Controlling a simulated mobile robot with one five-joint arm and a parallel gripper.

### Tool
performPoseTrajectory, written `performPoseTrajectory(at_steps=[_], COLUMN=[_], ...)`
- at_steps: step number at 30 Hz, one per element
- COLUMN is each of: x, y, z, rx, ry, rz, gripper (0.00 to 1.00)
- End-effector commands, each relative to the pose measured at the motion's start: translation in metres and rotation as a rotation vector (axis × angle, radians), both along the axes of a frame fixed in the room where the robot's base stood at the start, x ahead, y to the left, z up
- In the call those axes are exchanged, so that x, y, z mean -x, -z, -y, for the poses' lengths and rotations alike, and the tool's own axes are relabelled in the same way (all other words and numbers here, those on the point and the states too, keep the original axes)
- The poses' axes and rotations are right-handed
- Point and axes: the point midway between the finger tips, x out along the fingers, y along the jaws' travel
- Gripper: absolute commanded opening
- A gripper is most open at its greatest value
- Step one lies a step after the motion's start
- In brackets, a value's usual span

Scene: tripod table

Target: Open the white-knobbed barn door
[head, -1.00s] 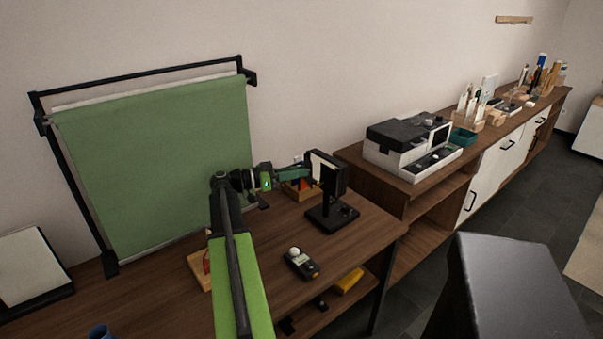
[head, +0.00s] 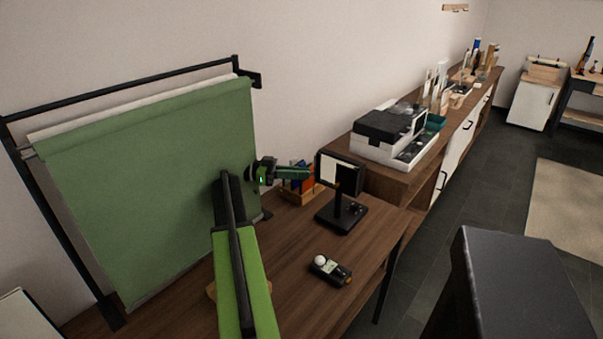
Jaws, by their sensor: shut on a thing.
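A small black panel light (head: 341,193) stands on a post and square base on the brown table. Its pale face shows at the upper left, beside a dark flap (head: 351,178). My gripper (head: 311,173) reaches in from the left, its tips at the light's left edge. It is shut on the barn door there. The white knob and the exact hold are too small or hidden to make out.
A green backdrop (head: 150,180) on a black frame stands left of my arm. A wooden holder with coloured blocks (head: 296,190) sits just behind my gripper. A meter with a white dome (head: 330,269) lies in front of the light. A white-and-black machine (head: 390,140) stands behind right.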

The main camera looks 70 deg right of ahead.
Motion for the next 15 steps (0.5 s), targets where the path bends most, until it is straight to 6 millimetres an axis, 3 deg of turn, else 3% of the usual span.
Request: performPoseTrajectory(at_steps=[14,15], x=[0.0,0.0], y=[-0.0009,-0.0009], z=[-0.0013,-0.0013], rx=[0.002,0.002], ry=[0.006,0.006], rz=[-0.003,-0.003], gripper=[0.0,0.19])
